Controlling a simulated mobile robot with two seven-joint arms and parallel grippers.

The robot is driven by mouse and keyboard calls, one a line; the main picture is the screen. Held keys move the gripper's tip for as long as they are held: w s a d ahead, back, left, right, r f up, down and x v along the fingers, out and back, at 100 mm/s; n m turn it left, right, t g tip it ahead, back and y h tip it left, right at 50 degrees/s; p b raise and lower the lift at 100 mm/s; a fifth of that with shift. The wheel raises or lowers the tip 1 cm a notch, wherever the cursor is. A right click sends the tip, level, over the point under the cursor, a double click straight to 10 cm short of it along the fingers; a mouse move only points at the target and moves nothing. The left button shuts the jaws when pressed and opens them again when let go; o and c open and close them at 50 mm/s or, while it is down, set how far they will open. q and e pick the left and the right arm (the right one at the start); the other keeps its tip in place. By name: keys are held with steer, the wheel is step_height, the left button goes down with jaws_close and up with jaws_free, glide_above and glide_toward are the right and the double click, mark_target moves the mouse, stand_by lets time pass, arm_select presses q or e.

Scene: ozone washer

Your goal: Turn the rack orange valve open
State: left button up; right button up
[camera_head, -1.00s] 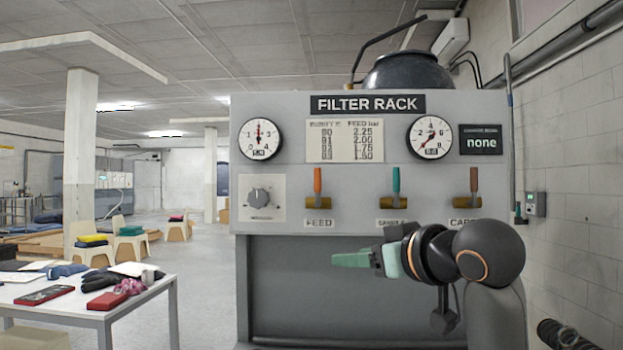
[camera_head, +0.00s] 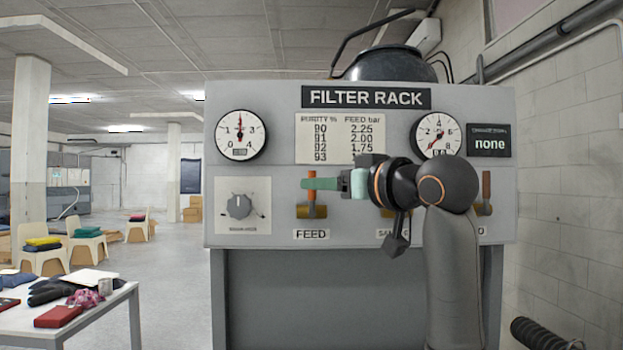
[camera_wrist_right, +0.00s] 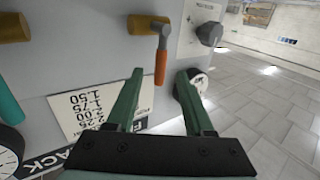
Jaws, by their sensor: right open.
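The FEED valve on the filter rack has a brass body (camera_head: 311,211) and an orange handle that points up, partly hidden by my right gripper (camera_head: 320,184). In the right wrist view, the orange handle (camera_wrist_right: 161,62) lies between the tips of my open right gripper (camera_wrist_right: 159,76), with a gap to each side. I cannot tell whether the tips reach around it in depth. My left gripper is out of view.
The panel carries a grey knob (camera_head: 239,206), two dials (camera_head: 240,135) (camera_head: 438,135) and a printed table (camera_head: 339,138). A white table (camera_head: 100,312) with cloths stands at the left. The floor between it and the rack is clear.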

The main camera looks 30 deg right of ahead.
mark_target(312, 210)
steer(key=shift+w+a+p, duration=0.1)
steer(key=shift+w+p, duration=0.2)
steer(key=shift+w, duration=1.85)
steer(key=shift+c, duration=0.3)
jaws_close()
